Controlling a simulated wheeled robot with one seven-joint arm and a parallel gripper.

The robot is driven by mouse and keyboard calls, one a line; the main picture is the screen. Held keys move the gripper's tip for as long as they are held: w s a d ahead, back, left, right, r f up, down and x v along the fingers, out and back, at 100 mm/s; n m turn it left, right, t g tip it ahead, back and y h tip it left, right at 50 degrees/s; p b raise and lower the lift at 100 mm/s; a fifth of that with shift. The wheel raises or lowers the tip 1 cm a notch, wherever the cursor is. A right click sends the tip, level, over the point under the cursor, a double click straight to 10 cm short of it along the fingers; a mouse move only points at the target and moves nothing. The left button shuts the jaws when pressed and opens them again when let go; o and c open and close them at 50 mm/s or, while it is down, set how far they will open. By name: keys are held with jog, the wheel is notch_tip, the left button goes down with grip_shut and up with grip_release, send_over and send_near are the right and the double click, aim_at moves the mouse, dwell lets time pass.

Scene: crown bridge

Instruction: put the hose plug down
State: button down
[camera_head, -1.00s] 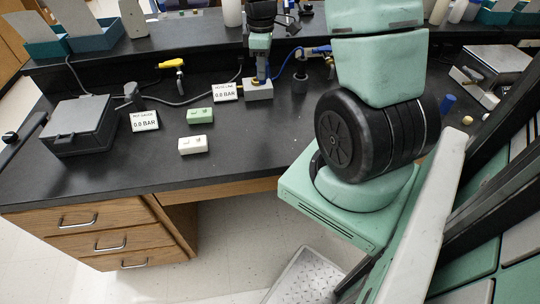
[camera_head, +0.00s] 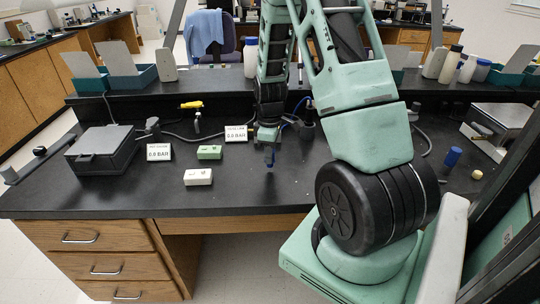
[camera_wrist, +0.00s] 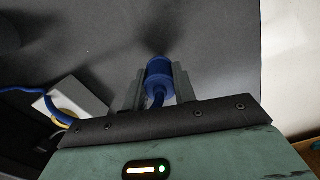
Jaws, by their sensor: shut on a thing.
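My gripper (camera_head: 270,150) is over the black bench top (camera_head: 240,188), in front of the back ledge. Its fingers are shut on the blue hose plug (camera_wrist: 158,70), which shows between them in the wrist view. In the head view the plug (camera_head: 271,159) hangs below the fingers, apparently just above the bench; contact cannot be told. A blue hose (camera_wrist: 22,91) shows at the left of the wrist view. A grey block with a yellow ring (camera_wrist: 88,98) stands beside my gripper there; my arm mostly hides it in the head view.
A white block (camera_head: 198,177) and a green block (camera_head: 209,152) lie left of my gripper. Two 0.0 BAR signs (camera_head: 158,152) (camera_head: 236,133), a grey case (camera_head: 100,151) and a yellow-handled tool (camera_head: 194,105) stand further left and back. A blue cylinder (camera_head: 452,157) stands right. Bare bench lies around the plug.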

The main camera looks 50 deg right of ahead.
jog(key=shift+f, duration=0.45)
jog(key=shift+f, duration=0.4)
jog(key=c, duration=1.1)
grip_release()
